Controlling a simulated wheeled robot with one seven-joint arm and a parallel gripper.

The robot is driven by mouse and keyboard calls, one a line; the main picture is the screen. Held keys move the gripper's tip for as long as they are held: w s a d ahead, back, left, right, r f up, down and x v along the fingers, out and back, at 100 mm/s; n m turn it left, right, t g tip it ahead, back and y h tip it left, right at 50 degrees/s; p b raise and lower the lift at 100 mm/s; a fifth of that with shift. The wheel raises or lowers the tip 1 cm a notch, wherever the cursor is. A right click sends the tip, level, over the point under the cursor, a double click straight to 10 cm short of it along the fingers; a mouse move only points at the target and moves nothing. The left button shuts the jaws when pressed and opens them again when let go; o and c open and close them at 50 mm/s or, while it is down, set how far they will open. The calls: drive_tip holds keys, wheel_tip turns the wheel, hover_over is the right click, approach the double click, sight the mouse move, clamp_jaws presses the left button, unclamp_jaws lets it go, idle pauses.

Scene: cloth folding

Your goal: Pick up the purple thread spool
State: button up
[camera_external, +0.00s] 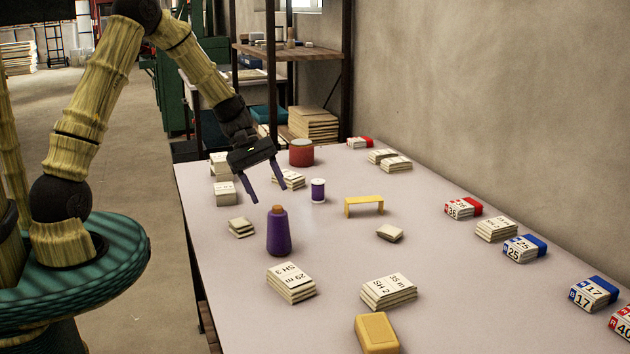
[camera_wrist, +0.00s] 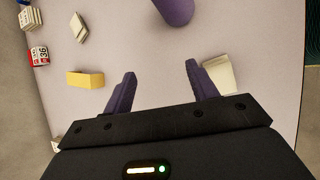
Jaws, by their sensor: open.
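A small spool with white ends and purple thread (camera_external: 318,191) stands upright on the table, right of my gripper (camera_external: 268,194). A larger purple cone of thread with an orange-brown top (camera_external: 278,232) stands nearer the external camera. Part of a purple thing, apparently this cone, shows at the top of the wrist view (camera_wrist: 175,10). My gripper's fingers (camera_wrist: 160,68) are apart and point down above the table, with only bare tabletop between them. The small spool does not show in the wrist view; the gripper body may hide it.
A yellow bridge-shaped block (camera_external: 364,205) stands right of the small spool. A red cylinder (camera_external: 301,153) and a card stack (camera_external: 289,180) lie behind. Other card stacks (camera_external: 291,283), a yellow block (camera_external: 377,333) and red and blue labelled packs (camera_external: 525,249) are spread around. The table's middle has bare patches.

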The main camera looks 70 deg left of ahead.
drive_tip(key=w+a+f+n+t+h+b, duration=0.15)
drive_tip(key=w+a+n+t, duration=0.25)
drive_tip(key=a+n, duration=0.5)
drive_tip(key=n+t, duration=0.2)
drive_tip(key=t, duration=0.2)
approach(312, 181)
drive_tip(key=a+v, duration=0.1)
drive_tip(key=v, duration=0.5)
drive_tip(key=shift+w+d+f, duration=0.2)
drive_tip(key=shift+w+f, duration=0.05)
drive_tip(key=shift+w, duration=0.05)
drive_tip(key=b+x, duration=0.1)
drive_tip(key=x, duration=1.1)
drive_tip(key=shift+d, duration=0.1)
drive_tip(key=shift+b+x, duration=0.5)
drive_tip(key=shift+x, duration=2.2)
drive_tip(key=shift+s+d+r, duration=0.1)
drive_tip(key=shift+d+r, duration=0.05)
drive_tip(key=shift+d, duration=0.05)
